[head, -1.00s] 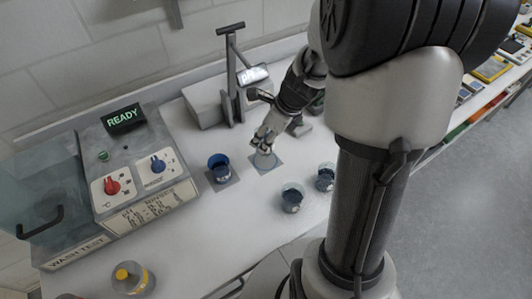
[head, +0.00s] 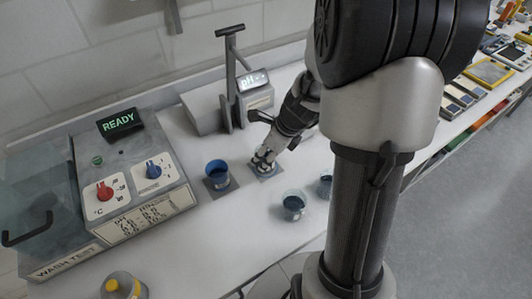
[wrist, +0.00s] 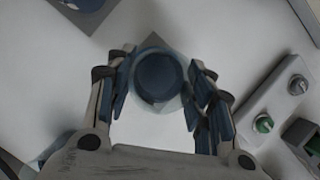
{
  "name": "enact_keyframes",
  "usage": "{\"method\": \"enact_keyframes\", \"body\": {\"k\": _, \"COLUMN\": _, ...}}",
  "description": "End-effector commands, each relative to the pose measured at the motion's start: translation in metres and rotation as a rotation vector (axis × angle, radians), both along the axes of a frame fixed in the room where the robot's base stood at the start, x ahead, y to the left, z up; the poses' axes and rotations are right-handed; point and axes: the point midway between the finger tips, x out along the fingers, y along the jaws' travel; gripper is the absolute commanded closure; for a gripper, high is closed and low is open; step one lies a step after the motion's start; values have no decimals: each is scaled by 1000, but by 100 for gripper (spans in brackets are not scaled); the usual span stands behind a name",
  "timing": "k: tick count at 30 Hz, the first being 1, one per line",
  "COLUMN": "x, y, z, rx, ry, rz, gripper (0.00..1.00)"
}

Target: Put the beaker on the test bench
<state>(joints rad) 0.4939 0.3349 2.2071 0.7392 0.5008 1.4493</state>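My gripper (head: 264,162) is low over a grey square mat (head: 277,173) on the white bench (head: 225,225). In the wrist view a clear-rimmed beaker with dark blue inside (wrist: 158,78) sits between the fingers. The pads of my gripper (wrist: 158,95) lie against its left and right sides, so it looks shut on the beaker. In the head view the fingers hide most of this beaker. I cannot tell whether its base touches the mat.
A blue beaker (head: 217,172) stands on another mat just left. Two beakers (head: 293,205) (head: 326,184) stand to the right. The pH meter (head: 255,80) is behind my gripper. The wash tester (head: 130,170) fills the left.

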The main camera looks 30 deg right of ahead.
Motion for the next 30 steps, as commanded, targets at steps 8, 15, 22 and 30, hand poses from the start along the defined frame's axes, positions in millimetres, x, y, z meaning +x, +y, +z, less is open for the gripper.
{"method": "enact_keyframes", "body": {"k": 8, "x": 0, "y": 0, "z": 0, "rx": 0, "ry": 0, "rz": 0, "gripper": 36}}
{"method": "enact_keyframes", "body": {"k": 15, "x": 0, "y": 0, "z": 1, "rx": 0, "ry": 0, "rz": 0, "gripper": 36}}
{"method": "enact_keyframes", "body": {"k": 22, "x": -8, "y": -5, "z": 30, "rx": -1, "ry": -2, "rz": -1, "gripper": 36}}
{"method": "enact_keyframes", "body": {"k": 30, "x": -27, "y": -17, "z": 85, "rx": -2, "ry": -3, "rz": -2, "gripper": 36}}
